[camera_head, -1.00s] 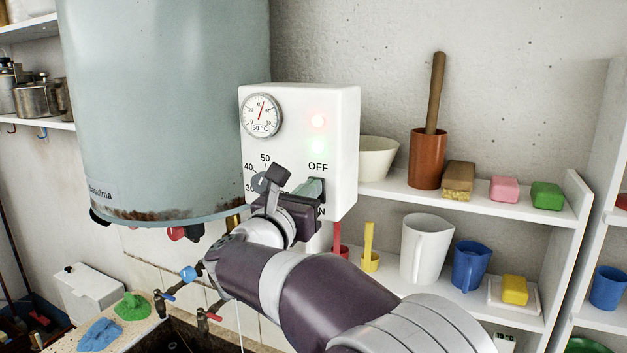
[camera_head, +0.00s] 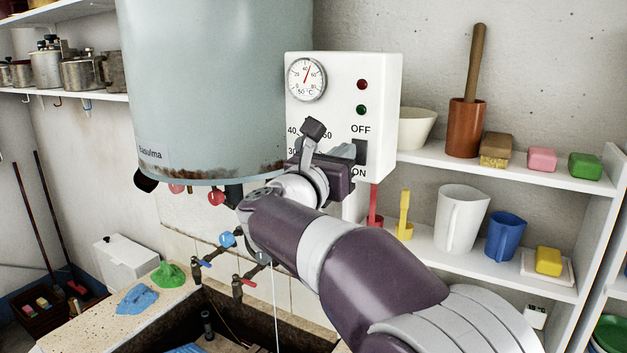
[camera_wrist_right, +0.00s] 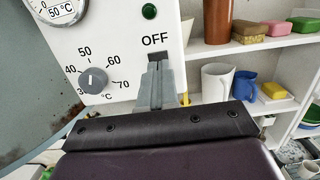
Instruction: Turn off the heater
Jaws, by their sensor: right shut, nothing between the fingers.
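The heater is a pale blue tank (camera_head: 220,90) with a white control box (camera_head: 335,70) on its right. The box carries a dial thermometer (camera_head: 306,79), a red lamp (camera_head: 362,84) and a green lamp (camera_head: 361,109), both dark. A dark switch (camera_head: 361,152) sits between the OFF and ON labels. My right gripper (camera_head: 346,152) is shut and empty, its fingertips in front of the switch. In the right wrist view the closed fingers (camera_wrist_right: 159,72) point just below OFF and hide most of the switch; contact cannot be told. The temperature knob (camera_wrist_right: 93,80) is left of them. My left gripper is out of view.
Shelves on the right hold a bowl (camera_head: 415,128), a brown mortar (camera_head: 466,128), a white jug (camera_head: 461,218) and a blue cup (camera_head: 505,236). Taps (camera_head: 228,240) and the stone trough (camera_head: 215,300) lie below the tank.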

